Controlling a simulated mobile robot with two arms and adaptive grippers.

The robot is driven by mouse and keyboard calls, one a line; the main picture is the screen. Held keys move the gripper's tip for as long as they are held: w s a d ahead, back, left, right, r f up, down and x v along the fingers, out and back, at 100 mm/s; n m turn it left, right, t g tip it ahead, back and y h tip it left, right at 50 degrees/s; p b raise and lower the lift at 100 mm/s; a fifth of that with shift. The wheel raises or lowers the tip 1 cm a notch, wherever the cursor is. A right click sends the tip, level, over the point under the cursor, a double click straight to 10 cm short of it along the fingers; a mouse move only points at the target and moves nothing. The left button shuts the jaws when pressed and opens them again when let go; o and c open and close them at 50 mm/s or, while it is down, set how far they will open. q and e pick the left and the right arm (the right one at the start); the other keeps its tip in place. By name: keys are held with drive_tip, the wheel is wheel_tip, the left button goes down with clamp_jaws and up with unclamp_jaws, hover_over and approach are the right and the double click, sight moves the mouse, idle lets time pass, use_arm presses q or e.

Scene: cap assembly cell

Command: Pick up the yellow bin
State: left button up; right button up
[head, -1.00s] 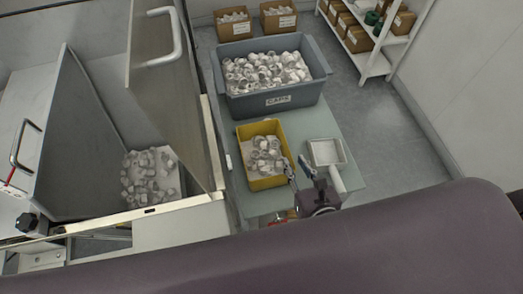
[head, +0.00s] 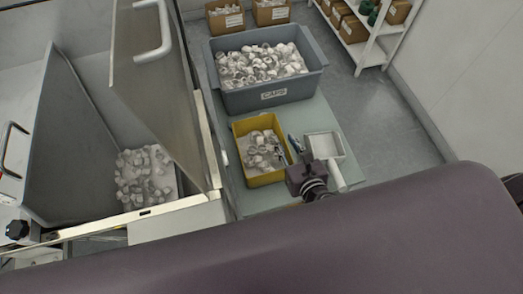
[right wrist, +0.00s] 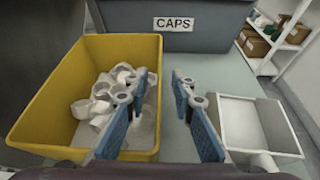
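The yellow bin (head: 243,171) stands on the green table with several white caps (head: 261,147) inside. My right gripper (head: 287,151) is at the bin's right side in the head view. I cannot tell whether either finger touches the wall. My left gripper is not in view.
A grey bin labelled CAPS (head: 265,100) stands behind the yellow bin. A white tray (head: 338,155) is close to the right of my gripper. A machine with an open door (head: 160,90) is at the left. Bare table (head: 330,120) shows behind the tray.

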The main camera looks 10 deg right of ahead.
drive_tip(key=shift+x, duration=0.9)
clamp_jaws()
